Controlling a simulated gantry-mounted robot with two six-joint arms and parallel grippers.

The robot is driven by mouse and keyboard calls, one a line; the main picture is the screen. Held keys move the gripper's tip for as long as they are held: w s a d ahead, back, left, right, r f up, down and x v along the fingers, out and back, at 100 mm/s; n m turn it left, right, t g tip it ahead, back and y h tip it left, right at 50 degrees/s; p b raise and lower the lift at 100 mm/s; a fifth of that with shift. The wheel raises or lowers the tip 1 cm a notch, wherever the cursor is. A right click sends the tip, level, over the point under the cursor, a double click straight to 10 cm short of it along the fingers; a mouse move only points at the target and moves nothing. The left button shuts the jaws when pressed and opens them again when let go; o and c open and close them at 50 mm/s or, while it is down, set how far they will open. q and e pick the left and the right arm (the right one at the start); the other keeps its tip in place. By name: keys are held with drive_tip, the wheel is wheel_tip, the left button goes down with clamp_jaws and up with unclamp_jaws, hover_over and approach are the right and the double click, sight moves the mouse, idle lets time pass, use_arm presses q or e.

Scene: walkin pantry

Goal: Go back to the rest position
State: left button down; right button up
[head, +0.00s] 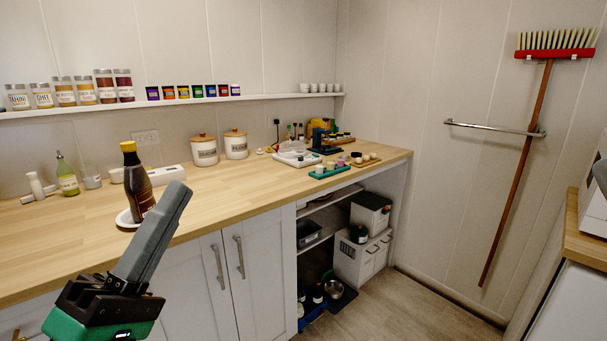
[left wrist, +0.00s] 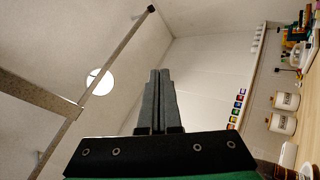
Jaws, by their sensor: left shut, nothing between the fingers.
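My left gripper (head: 178,194) is raised in front of the counter's front edge, at the lower left of the head view. Its grey fingers point up and are pressed together with nothing between them. The left wrist view also shows the closed fingers (left wrist: 158,75), pointing toward the wall and ceiling. In the head view the fingertips overlap the lower right of a dark sauce bottle (head: 134,172), which stands upright on a white plate (head: 124,217). I cannot tell the gap between gripper and bottle. My right gripper is not in view.
The wooden counter (head: 240,182) carries two white canisters (head: 204,150) (head: 236,145), an oil bottle (head: 67,176) and a green tray (head: 330,171). A wall shelf (head: 190,101) holds jars. A broom (head: 520,170) hangs behind a rail. The counter's middle is clear.

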use_arm(q)
drive_tip(key=s+d+r+m+t+h, duration=0.1)
drive_tip(key=s+d+r+m, duration=0.2)
drive_tip(key=s+r+m, duration=0.25)
drive_tip(key=s+a+m+t+y, duration=0.25)
drive_tip(key=a+m+y, duration=0.3)
drive_tip(key=y, duration=0.35)
wheel_tip(320, 180, up, 37)
drive_tip(key=m+p, duration=0.1)
drive_tip(key=p, duration=3.5)
drive_tip(key=shift+s+d+h, duration=0.3)
drive_tip(key=shift+g, duration=0.25)
